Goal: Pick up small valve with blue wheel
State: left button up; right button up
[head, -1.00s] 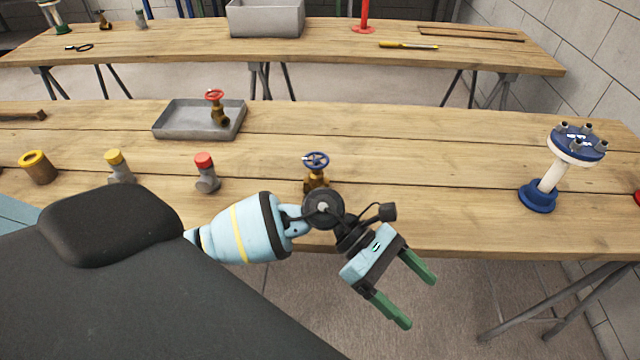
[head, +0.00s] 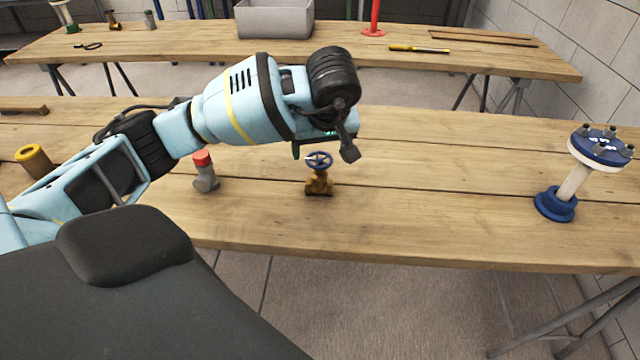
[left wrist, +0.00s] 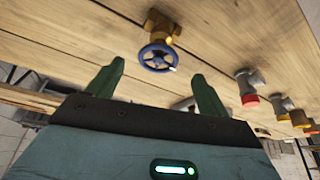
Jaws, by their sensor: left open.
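The small brass valve with a blue wheel (head: 319,182) stands upright on the near wooden table. In the left wrist view the valve (left wrist: 159,56) shows just beyond and between the two green fingers. My left gripper (head: 310,152) is above and a little behind the valve in the head view, where the hand hides most of it. In the left wrist view the left gripper (left wrist: 160,85) is open, with nothing between its fingers. The fingers look apart from the valve. My right gripper is not in view.
A grey fitting with a red cap (head: 205,172) stands left of the valve, and a yellow-topped brass cylinder (head: 35,160) farther left. A blue-flanged pipe piece (head: 570,175) stands at the right. The table between valve and pipe piece is clear.

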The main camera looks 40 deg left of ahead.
aim_at(320, 159)
pick_arm(q)
jog(key=shift+x, duration=3.9)
jog(key=shift+d, duration=0.15)
jog(key=shift+r, duration=0.1)
grip_shut()
